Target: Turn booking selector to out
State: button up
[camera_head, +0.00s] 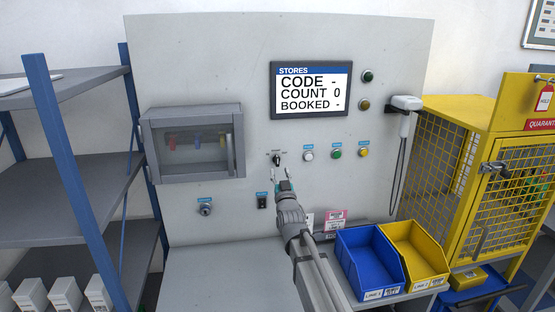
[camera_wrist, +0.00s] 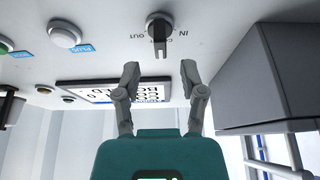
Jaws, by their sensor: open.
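The booking selector (camera_head: 278,159) is a small dark knob on the grey panel below the screen. In the wrist view the selector (camera_wrist: 159,32) shows upside down, with a grey bar handle between the printed words OUT on the picture's left and IN on its right. The bar lies about midway between the two words. My gripper (camera_head: 281,173) is just below the selector in the head view. In the wrist view my gripper (camera_wrist: 159,75) has its two fingers spread apart with nothing between them. The fingertips appear apart from the knob.
The screen (camera_head: 310,90) reads STORES, CODE -, COUNT 0, BOOKED -. White (camera_head: 308,153), green (camera_head: 336,153) and yellow (camera_head: 363,152) buttons sit right of the selector. A grey glazed cabinet (camera_head: 194,144) juts out on the left. Blue (camera_head: 365,257) and yellow (camera_head: 416,248) bins stand lower right.

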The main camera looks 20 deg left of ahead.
aim_at(278, 163)
jog(key=shift+p+x, duration=0.75)
jog(key=shift+x, duration=1.85)
jog(key=shift+d, duration=0.1)
grip_shut()
